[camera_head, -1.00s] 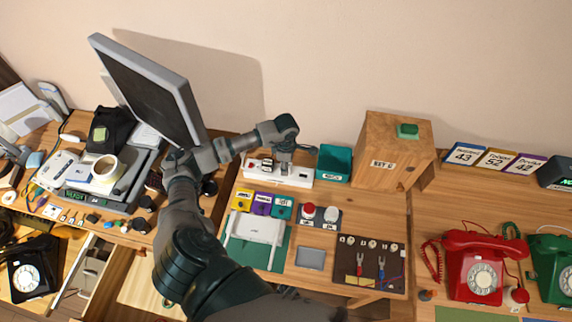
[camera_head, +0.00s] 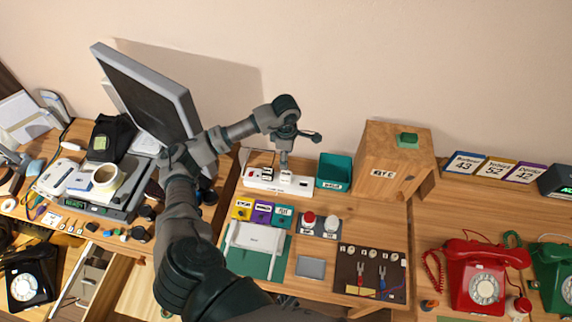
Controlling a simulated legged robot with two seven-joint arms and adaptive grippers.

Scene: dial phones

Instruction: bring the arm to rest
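My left arm comes up from the bottom edge, bends at an elbow on the left and reaches right over the middle desk. Its gripper (camera_head: 286,150) hangs above the white power strip (camera_head: 262,180), near the plugs on it. A dark, knobbed part sticks out to the right of the wrist. The fingers are small and seen from above, so whether they are open or shut, or touch a plug, is unclear. My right gripper is not in view.
A grey monitor (camera_head: 150,95) stands close behind my forearm. A teal bin (camera_head: 333,172) and a wooden box (camera_head: 388,160) are right of the strip. A white device (camera_head: 256,240) lies in front. Red (camera_head: 484,280) and green (camera_head: 555,275) phones stand at right.

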